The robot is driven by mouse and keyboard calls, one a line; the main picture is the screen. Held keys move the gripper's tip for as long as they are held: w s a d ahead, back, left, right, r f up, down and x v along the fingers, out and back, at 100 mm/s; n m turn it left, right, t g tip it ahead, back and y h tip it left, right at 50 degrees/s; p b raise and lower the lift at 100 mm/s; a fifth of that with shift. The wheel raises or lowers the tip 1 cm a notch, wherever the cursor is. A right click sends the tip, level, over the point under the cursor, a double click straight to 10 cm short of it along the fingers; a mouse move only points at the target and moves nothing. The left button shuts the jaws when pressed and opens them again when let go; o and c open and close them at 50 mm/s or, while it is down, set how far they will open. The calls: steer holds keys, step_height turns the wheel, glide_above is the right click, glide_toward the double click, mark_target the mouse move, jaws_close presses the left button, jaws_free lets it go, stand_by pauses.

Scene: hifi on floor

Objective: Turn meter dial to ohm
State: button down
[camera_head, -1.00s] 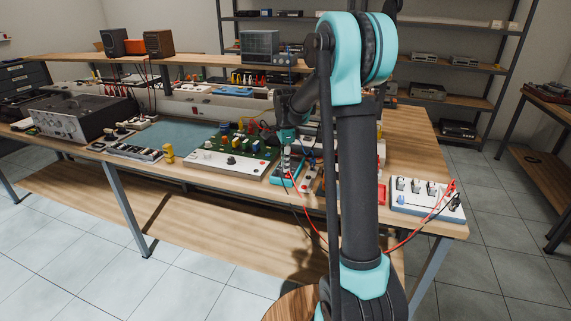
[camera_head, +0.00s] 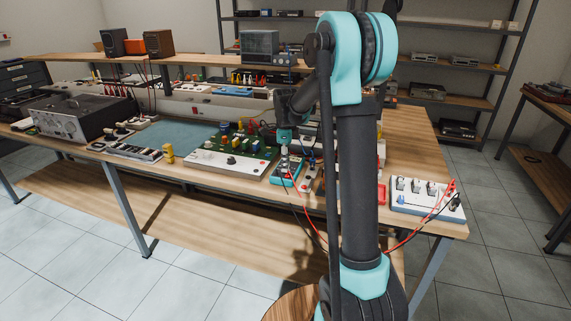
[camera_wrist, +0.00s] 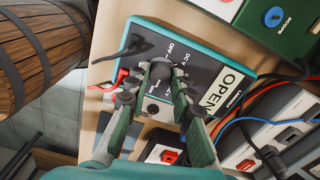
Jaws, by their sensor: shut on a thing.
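The meter (camera_wrist: 150,35) is a teal-edged box with a grey face in the wrist view. Its display (camera_wrist: 225,90) reads OPEN. The dial (camera_wrist: 160,70) is a dark round knob, with OHM and DC V marked beside it. My gripper (camera_wrist: 157,82) has its two fingers closed on either side of the dial; the fingertips partly hide it, and I cannot tell exactly where it points. In the head view the meter (camera_head: 284,173) lies near the front edge of the bench, with my gripper (camera_head: 286,152) right above it.
A red plug (camera_wrist: 121,77) and a black plug (camera_wrist: 130,46) with leads sit at the meter's left side. White socket boxes with red and black terminals and cables crowd the right. A wooden barrel (camera_wrist: 40,55) stands left. A green board (camera_head: 232,150) lies left of the meter.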

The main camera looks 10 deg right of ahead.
steer(key=c, duration=1.3)
jaws_free()
step_height(320, 180, up, 12)
